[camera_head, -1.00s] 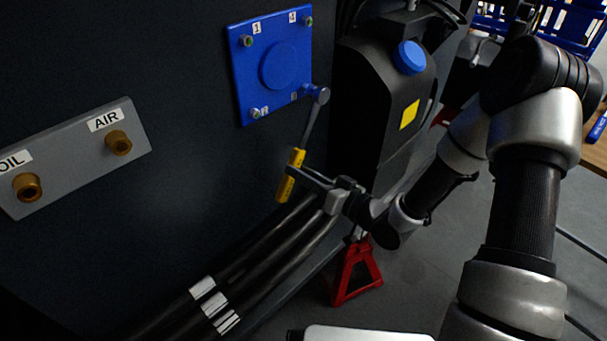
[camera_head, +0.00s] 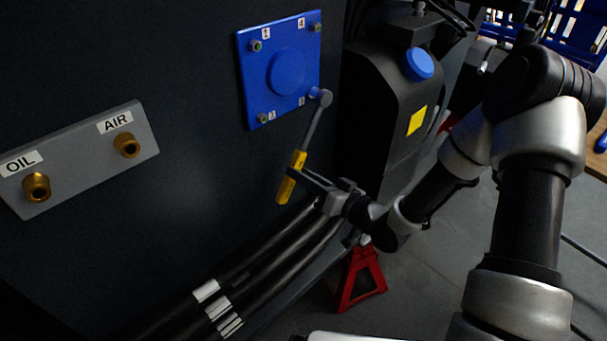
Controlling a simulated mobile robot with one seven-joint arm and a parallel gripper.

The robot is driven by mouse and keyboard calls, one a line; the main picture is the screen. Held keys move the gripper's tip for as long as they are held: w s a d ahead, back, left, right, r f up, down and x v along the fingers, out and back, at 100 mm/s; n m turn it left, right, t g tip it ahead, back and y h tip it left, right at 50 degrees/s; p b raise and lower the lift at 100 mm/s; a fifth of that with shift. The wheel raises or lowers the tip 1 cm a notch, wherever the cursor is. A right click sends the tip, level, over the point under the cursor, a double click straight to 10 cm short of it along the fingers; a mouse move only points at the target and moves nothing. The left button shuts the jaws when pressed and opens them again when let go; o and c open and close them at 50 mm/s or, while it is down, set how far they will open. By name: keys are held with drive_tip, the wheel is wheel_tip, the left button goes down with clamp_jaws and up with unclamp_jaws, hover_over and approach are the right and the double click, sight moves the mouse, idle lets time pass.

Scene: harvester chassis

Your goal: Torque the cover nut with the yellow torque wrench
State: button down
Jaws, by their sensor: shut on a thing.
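The blue cover plate (camera_head: 254,80) is on the dark chassis wall, with nuts at its corners. Nuts show at the top left (camera_head: 256,46), top right (camera_head: 316,28) and bottom left (camera_head: 262,118). The lower right corner is covered by the head of the yellow torque wrench (camera_head: 291,180). My gripper (camera_head: 300,176) is shut on the yellow handle. The grey shaft runs up and slightly right from the handle to the round head at that corner. The nut there is hidden, so I cannot tell how fully the head is seated.
A grey panel (camera_head: 80,172) with brass OIL and AIR fittings is on the wall at left. Black hoses (camera_head: 262,262) with white bands run below the wrench. A black tank (camera_head: 378,110) with a blue cap stands close right of the plate. A red jack stand (camera_head: 362,284) is below.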

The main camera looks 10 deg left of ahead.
drive_tip(key=shift+s+a+r+m+p, duration=0.6)
drive_tip(key=shift+s+r+m+p, duration=0.1)
drive_tip(key=shift+s+r, duration=0.05)
drive_tip(key=shift+s+a+r+m+p, duration=0.65)
drive_tip(key=shift+s+r+m+p, duration=0.15)
drive_tip(key=shift+r+p, duration=0.2)
drive_tip(key=shift+s+a+r+m+p, duration=0.35)
drive_tip(key=shift+r+m+p, duration=0.1)
drive_tip(key=shift+r+p, duration=0.15)
drive_tip(key=shift+s+a+r+m+p, duration=0.2)
drive_tip(key=shift+s+r+m+p, duration=0.2)
drive_tip(key=shift+p, duration=0.2)
